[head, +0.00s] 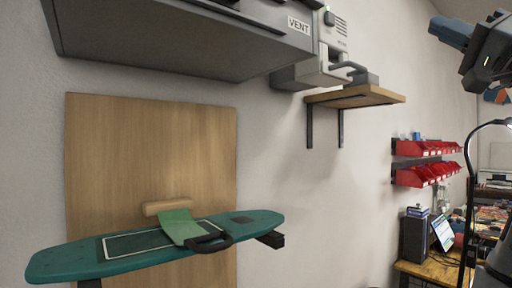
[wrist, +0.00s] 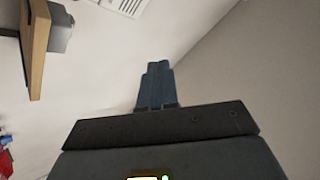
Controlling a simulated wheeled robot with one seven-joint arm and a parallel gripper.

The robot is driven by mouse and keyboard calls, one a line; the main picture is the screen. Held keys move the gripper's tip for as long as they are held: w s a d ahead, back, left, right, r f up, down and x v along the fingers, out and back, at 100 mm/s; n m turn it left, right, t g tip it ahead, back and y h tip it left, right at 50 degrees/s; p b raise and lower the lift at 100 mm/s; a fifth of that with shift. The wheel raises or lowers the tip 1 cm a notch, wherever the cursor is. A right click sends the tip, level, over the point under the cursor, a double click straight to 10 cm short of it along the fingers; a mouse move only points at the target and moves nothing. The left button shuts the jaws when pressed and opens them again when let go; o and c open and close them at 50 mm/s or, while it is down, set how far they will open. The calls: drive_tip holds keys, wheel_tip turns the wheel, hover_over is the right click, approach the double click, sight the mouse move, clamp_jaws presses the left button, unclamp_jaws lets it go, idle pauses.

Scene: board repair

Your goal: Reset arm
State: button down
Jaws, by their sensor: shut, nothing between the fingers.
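My gripper (head: 438,25) is raised at the upper right of the head view, high above the wall shelf and pointing left. In the wrist view its two blue fingers (wrist: 158,68) lie together side by side. It is shut, with nothing between the fingers. It touches nothing that I can see. Part of my arm is cut off by the right edge of the head view.
A teal board (head: 70,260) with a green piece (head: 180,226) and black handle is at lower left. A grey vent unit (head: 180,35) hangs above. A wooden shelf (head: 385,96), red bins (head: 415,177) and a cluttered desk (head: 430,273) are right.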

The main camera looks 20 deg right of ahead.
drive_tip(key=w+a+f+m+g+h, duration=0.1)
drive_tip(key=w+f+m+h, duration=0.2)
drive_tip(key=f, duration=0.8)
drive_tip(key=w+f+m+g+h, duration=0.1)
drive_tip(key=w+f+h, duration=0.3)
drive_tip(key=f, duration=0.7)
drive_tip(key=s+a+f+g+h, duration=0.2)
drive_tip(key=a+f, duration=0.1)
drive_tip(key=f, duration=0.8)
drive_tip(key=s+a+f+g+h, duration=0.1)
drive_tip(key=s+a+f, duration=0.2)
drive_tip(key=f, duration=0.8)
drive_tip(key=s+a+f+n+g, duration=0.2)
drive_tip(key=s+a+f, duration=0.2)
drive_tip(key=s+f, duration=0.4)
drive_tip(key=s+a+f+n+g, duration=0.15)
drive_tip(key=s+a+f, duration=0.25)
drive_tip(key=s+f, duration=0.4)
drive_tip(key=s+a+n+g+y, duration=0.1)
drive_tip(key=s+a+n, duration=0.2)
drive_tip(key=s, duration=0.6)
drive_tip(key=s+a+f+n+g+y, duration=0.1)
drive_tip(key=s+a+n, duration=0.2)
drive_tip(key=s, duration=0.7)
drive_tip(key=shift+s+a+f+y, duration=0.15)
drive_tip(key=shift+s+a+y, duration=0.2)
drive_tip(key=shift+a, duration=0.55)
drive_tip(key=shift+w, duration=0.1)
